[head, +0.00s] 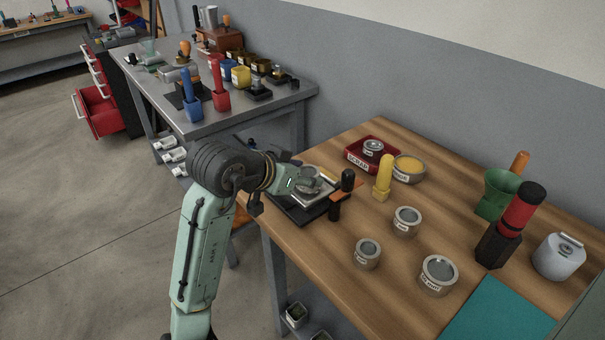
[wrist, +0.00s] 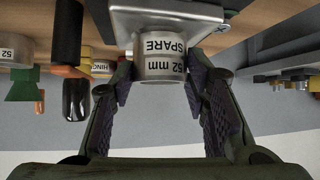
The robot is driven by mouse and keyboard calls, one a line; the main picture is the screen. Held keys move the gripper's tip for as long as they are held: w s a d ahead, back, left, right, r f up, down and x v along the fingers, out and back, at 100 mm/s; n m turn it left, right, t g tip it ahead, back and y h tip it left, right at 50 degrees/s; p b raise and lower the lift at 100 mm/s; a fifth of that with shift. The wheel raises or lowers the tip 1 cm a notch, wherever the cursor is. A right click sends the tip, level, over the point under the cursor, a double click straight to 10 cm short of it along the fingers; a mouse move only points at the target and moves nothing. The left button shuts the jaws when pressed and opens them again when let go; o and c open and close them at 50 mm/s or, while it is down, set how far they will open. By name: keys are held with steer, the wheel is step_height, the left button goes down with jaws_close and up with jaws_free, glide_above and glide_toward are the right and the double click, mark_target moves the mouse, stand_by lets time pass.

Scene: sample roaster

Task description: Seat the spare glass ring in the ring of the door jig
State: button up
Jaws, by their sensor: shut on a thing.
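The spare glass ring, a metal band labelled "SPARE 52 mm", shows in the wrist view (wrist: 165,58) between my two fingers. My gripper (wrist: 160,78) is shut on it. In the head view my gripper (head: 303,184) is over the door jig, a bright metal plate (head: 318,197) on a dark base at the table's left end. The plate also shows in the wrist view (wrist: 205,17), right against the ring's far edge. I cannot tell whether the ring touches the plate or sits inside the jig's ring, which is mostly hidden.
A black-knobbed handle (head: 348,180) stands close beside the jig. Nearby are a yellow-handled tool (head: 384,178), a red scrap tray (head: 354,161) and several labelled tins, one at the middle (head: 406,221). The wood between the tins and the front edge is mostly clear.

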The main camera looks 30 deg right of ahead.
steer(key=shift+f+b, duration=0.45)
steer(key=shift+f, duration=0.2)
steer(key=o, duration=1.4)
steer(key=v, duration=1.2)
steer(key=shift+a, duration=0.1)
